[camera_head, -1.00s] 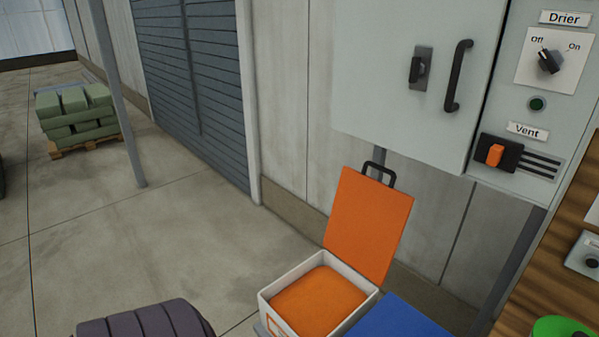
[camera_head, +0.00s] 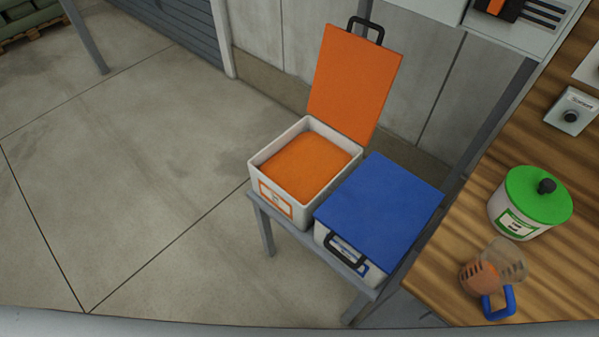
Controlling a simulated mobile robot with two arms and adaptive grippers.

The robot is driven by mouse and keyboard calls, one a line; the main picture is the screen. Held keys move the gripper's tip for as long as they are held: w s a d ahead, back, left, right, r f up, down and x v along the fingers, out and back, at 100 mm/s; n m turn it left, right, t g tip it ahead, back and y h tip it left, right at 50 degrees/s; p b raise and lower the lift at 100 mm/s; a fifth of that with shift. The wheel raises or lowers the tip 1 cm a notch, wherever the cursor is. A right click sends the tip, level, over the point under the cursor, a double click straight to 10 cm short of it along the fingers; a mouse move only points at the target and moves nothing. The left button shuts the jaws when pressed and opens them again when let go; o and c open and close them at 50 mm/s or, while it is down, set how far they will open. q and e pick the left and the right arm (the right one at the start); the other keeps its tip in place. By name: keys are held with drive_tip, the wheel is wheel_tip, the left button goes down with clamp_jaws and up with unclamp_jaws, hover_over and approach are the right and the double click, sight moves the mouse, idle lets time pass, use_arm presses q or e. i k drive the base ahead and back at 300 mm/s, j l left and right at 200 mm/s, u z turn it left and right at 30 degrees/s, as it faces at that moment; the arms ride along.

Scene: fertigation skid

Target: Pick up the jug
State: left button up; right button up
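The jug (camera_head: 484,274) is a clear, see-through vessel with a blue handle (camera_head: 498,304). It stands upright on the wooden worktop (camera_head: 450,262) at the lower right, with some orange material in its bottom. Its handle points toward the lower right of the picture. Neither of my grippers is in view, and nothing touches the jug.
A white pot with a green lid (camera_head: 538,195) stands close behind the jug. Left of the worktop, a low stand (camera_head: 262,222) holds an open white bin of orange material (camera_head: 255,180) and a blue-lidded bin (camera_head: 382,205). A small control box (camera_head: 572,112) lies farther back.

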sight(500, 265)
drive_tip(key=z, duration=1.75)
